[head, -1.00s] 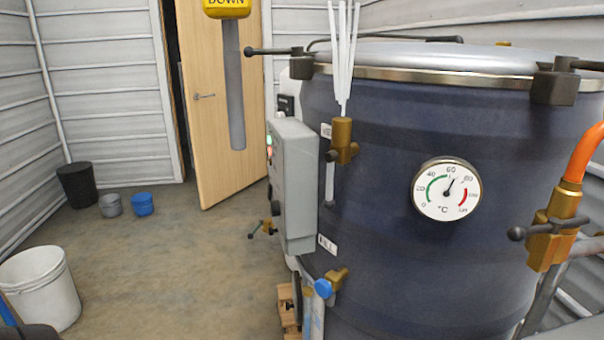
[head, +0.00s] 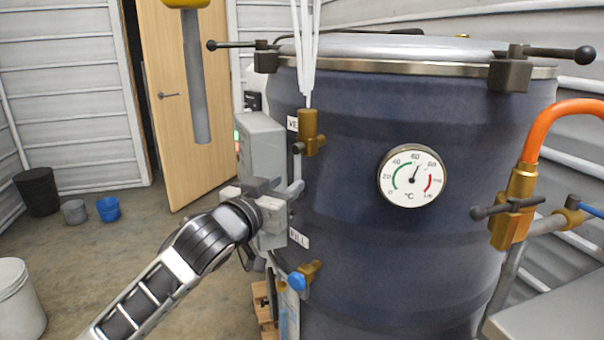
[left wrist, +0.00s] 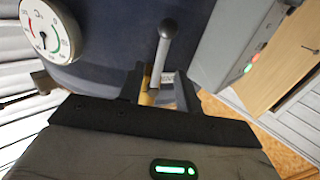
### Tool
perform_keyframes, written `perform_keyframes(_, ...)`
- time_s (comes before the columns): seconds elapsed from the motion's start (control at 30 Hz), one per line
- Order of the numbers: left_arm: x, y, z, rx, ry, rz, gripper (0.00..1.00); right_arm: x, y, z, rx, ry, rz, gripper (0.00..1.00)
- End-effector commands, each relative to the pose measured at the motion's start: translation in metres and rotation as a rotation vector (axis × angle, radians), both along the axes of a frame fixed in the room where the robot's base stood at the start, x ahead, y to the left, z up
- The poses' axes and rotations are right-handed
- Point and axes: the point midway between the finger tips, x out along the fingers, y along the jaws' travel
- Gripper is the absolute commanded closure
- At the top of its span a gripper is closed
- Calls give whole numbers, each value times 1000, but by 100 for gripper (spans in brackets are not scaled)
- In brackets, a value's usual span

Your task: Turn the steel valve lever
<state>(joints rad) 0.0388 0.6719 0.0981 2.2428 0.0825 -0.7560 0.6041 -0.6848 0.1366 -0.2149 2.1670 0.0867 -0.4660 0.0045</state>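The steel valve lever (head: 297,164) is a plain grey bar hanging down from a brass valve (head: 311,132) on the dark blue tank. In the left wrist view, the lever (left wrist: 163,48) shows as a grey bar with a rounded end. My left gripper (head: 268,187) is at the lever's lower part, in front of the tank's left side. In the left wrist view its two dark fingers (left wrist: 160,88) stand apart, one on each side of the lever, with gaps visible. The lever's lower part is partly hidden by the gripper in the head view. My right gripper is not in view.
A grey control box (head: 260,148) stands close to the left of the lever. A blue-knobbed brass tap (head: 303,277) is below. A round thermometer (head: 412,177) and an orange hose (head: 565,115) are to the right. Open floor lies left, with buckets.

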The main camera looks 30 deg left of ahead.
Motion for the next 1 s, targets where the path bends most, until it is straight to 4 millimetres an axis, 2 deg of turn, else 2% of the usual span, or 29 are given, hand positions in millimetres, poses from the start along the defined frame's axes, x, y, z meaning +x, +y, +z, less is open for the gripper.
perform_keyframes(0.1,26,2,3,1,-2,1,66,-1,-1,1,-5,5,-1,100)
perform_keyframes(0.33,62,5,1,0,0,0,66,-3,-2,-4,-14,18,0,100)
perform_keyframes(0.5,73,6,0,1,0,0,66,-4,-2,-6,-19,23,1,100)
perform_keyframes(0.77,74,6,-1,1,0,-1,66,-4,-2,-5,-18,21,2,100)
perform_keyframes(0.8,74,6,-1,1,0,-1,68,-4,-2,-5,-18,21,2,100)
perform_keyframes(0.9,74,6,-1,1,0,-1,96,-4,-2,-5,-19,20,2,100)
perform_keyframes(0.93,74,6,-1,1,0,-1,100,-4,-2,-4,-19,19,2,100)
perform_keyframes(1.0,74,6,-1,1,0,-1,100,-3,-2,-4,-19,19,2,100)
